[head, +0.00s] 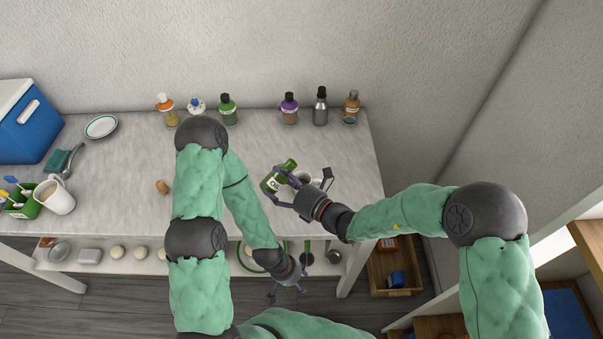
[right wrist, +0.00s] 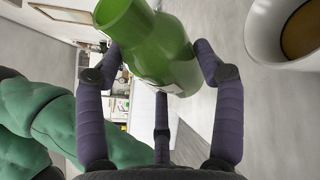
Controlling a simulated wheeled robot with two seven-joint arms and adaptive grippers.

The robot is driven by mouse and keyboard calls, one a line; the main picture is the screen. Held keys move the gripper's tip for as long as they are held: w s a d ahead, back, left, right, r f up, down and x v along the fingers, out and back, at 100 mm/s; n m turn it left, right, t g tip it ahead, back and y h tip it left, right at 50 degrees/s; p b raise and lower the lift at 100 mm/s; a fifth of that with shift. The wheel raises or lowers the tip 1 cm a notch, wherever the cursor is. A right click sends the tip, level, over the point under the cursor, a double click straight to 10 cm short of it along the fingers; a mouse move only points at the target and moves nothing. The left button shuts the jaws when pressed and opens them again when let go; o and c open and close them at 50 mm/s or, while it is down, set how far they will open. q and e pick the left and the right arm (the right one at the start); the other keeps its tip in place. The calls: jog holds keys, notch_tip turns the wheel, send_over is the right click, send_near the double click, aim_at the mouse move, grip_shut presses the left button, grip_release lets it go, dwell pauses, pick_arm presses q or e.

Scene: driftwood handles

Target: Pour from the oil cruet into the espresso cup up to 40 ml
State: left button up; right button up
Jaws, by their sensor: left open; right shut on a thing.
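The green oil cruet (head: 274,183) with a white OIL label is tilted in my right gripper (head: 291,193), above the right part of the counter. In the right wrist view the fingers of my right gripper (right wrist: 160,85) close around the green cruet (right wrist: 160,45); no stream shows. A white cup (head: 305,177), likely the espresso cup, is partly hidden behind the right gripper. In the right wrist view a white cup (right wrist: 262,40) with brown contents shows at the upper right, apart from the cruet. My left gripper (head: 286,294) is open and empty, low near the counter's front.
Several bottles (head: 289,108) line the back of the counter (head: 120,160). A cork (head: 162,186) lies at the middle left. A white jug (head: 55,197), a green caddy (head: 20,205), a plate (head: 101,127) and a blue cooler (head: 28,122) are at the left.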

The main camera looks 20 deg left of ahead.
jog(key=shift+f+n+h, duration=0.3)
jog(key=shift+n, duration=0.3)
jog(key=shift+a+f+n, duration=0.1)
jog(key=shift+n, duration=0.2)
jog(key=shift+s+a+n+h+p, duration=0.25)
jog(key=shift+a+n+h+p, duration=0.05)
jog(key=shift+n+h, duration=0.2)
jog(key=shift+s+a+f+n+h+b, duration=0.1)
jog(key=shift+s+f+n+h+b, duration=0.1)
jog(key=shift+f+n+b, duration=0.15)
jog(key=shift+s+a+f+n+h+b, duration=0.1)
jog(key=shift+f+n+h+b, duration=0.1)
jog(key=shift+f, duration=0.25)
jog(key=shift+s+a+f+n+t+h+b, duration=0.2)
jog(key=shift+f+n+h+b, duration=0.15)
jog(key=shift+f, duration=0.2)
jog(key=shift+s+a+f+n+t+h+b, duration=0.15)
jog(key=shift+f+n+h+b, duration=0.1)
jog(key=shift+f+n+b, duration=0.2)
jog(key=shift+a+n+p, duration=0.15)
jog(key=shift+n+p, duration=0.1)
jog(key=shift+p, duration=0.15)
jog(key=shift+h+p, duration=0.3)
jog(key=shift+p, duration=0.4)
pick_arm(q)
jog(key=shift+r+p, duration=0.35)
jog(key=shift+r, duration=0.35)
pick_arm(e)
jog(key=shift+f+n, duration=0.1)
jog(key=shift+n, duration=0.2)
